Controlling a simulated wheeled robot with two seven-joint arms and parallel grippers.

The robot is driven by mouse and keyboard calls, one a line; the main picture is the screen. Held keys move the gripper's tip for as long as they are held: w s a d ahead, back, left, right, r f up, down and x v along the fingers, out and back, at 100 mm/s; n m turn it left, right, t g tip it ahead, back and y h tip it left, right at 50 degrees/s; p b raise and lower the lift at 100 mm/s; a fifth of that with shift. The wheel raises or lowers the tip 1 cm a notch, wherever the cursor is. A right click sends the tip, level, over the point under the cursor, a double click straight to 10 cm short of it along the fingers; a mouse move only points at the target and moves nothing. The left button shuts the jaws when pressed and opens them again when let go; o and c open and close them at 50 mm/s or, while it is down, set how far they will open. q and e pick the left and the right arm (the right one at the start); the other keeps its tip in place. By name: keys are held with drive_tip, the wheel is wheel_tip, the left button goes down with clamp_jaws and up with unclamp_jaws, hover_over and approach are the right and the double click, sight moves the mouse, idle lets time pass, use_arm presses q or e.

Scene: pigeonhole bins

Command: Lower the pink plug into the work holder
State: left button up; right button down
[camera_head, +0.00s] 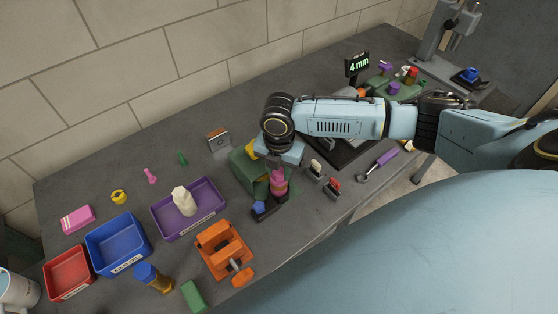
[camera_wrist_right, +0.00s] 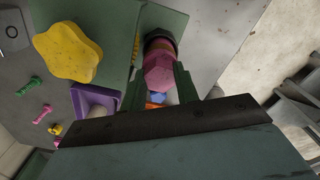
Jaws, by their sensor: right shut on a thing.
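The pink plug (camera_head: 278,186) is upright between the fingers of my right gripper (camera_head: 279,170), beside the green work holder (camera_head: 243,172). In the right wrist view the plug (camera_wrist_right: 158,72) has a faceted pink end between the two dark green fingers of the gripper (camera_wrist_right: 157,84). The holder (camera_wrist_right: 118,32) carries a yellow star-shaped knob (camera_wrist_right: 68,52). The plug's lower end overlaps a darker round part, and I cannot tell whether it is inside an opening or above it. My left gripper is out of view.
A purple tray (camera_head: 159,225) with a white piece and an orange fixture (camera_head: 211,263) stand to the left. A dark block with a blue piece (camera_head: 259,207) is close in front. Small holders (camera_head: 332,187) stand to the right. A display (camera_head: 357,64) reads 4 mm.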

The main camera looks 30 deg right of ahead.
drive_tip(key=shift+f+b, duration=0.4)
drive_tip(key=shift+f, duration=0.3)
drive_tip(key=c, duration=1)
unclamp_jaws()
drive_tip(key=shift+o, duration=0.2)
wheel_tip(320, 180, up, 3)
drive_tip(key=p, duration=0.3)
drive_tip(key=shift+r, duration=0.95)
wheel_tip(320, 180, up, 14)
drive_tip(key=b, duration=0.1)
drive_tip(key=shift+f, duration=0.25)
